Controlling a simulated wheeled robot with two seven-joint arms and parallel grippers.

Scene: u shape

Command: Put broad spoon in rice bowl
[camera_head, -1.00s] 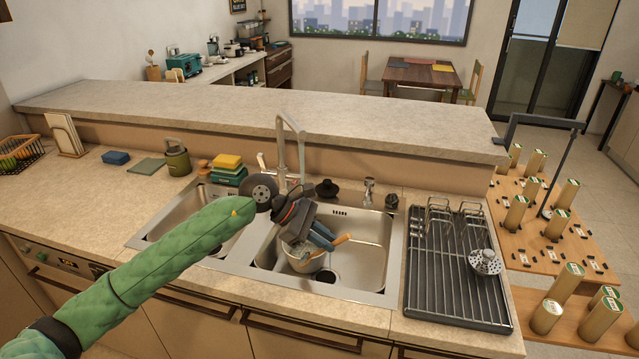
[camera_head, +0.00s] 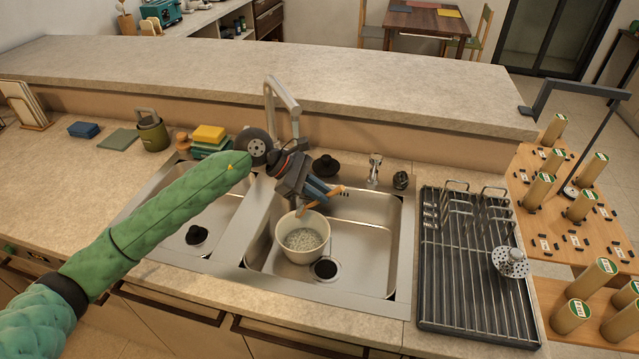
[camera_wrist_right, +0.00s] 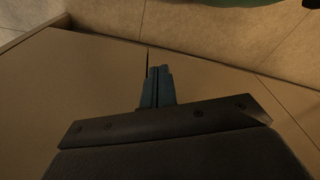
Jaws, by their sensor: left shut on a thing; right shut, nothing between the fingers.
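The pale rice bowl (camera_head: 283,238) stands in the right sink basin with light grains inside. My left gripper (camera_head: 326,191) is above the bowl's back right rim. It is shut on an orange-brown wooden utensil (camera_head: 337,191), which looks like the broad spoon. The fingers hide its middle, and a tan part of it shows just over the bowl's back rim. I cannot tell if it touches the bowl. My right gripper (camera_wrist_right: 157,88) shows in the right wrist view, shut and empty before a plain tan cabinet front.
A steel faucet (camera_head: 283,100) rises behind the basins. A dark drying rack (camera_head: 470,290) with a perforated metal utensil (camera_head: 510,262) stands to the right. Sponges (camera_head: 209,135) and a green pot (camera_head: 152,134) stand at the back left. The right basin's right side is clear.

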